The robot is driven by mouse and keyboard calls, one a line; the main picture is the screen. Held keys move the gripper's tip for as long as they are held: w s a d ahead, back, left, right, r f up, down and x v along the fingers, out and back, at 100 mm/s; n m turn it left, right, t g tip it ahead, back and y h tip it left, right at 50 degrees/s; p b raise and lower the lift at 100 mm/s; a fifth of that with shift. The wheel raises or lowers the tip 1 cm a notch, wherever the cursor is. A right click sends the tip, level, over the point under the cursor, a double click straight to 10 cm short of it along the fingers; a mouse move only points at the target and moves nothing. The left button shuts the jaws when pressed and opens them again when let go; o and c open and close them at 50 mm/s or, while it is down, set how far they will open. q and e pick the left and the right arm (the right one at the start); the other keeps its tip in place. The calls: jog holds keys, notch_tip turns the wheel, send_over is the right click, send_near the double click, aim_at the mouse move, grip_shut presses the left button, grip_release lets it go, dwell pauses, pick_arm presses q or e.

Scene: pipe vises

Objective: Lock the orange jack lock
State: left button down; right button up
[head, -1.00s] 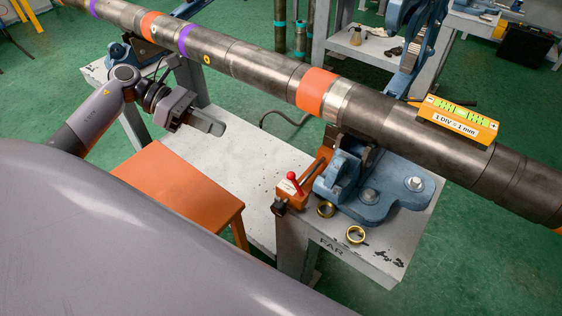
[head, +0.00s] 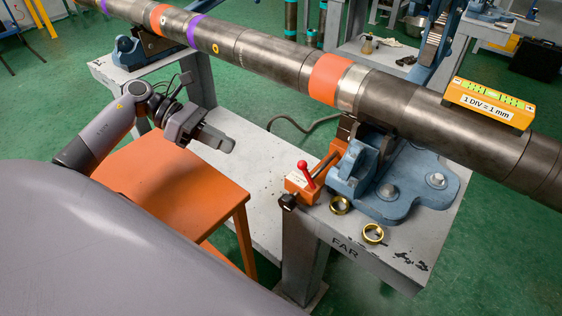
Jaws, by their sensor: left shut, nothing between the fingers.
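The orange jack lock (head: 301,183) sits on the corner of the grey stand marked FAR, beside the blue pipe vise (head: 402,185). A red-knobbed lever (head: 306,174) stands up from it, tilted slightly. My left gripper (head: 226,145) is shut and empty, left of the lock and apart from it, above the orange stool and the grey stand's lower shelf. My right gripper is not in view.
A long steel pipe (head: 400,107) with coloured bands crosses above the vises, carrying a yellow level (head: 490,103). Two brass rings (head: 373,233) lie near the lock. An orange stool (head: 170,180) stands under my left arm.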

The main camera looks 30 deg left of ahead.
pick_arm(q)
jog(key=p, duration=0.3)
send_near(304, 172)
jog(key=f+x, duration=0.1)
jog(key=x, duration=0.3)
jog(key=shift+w+d+r, duration=0.1)
jog(key=shift+w, duration=0.15)
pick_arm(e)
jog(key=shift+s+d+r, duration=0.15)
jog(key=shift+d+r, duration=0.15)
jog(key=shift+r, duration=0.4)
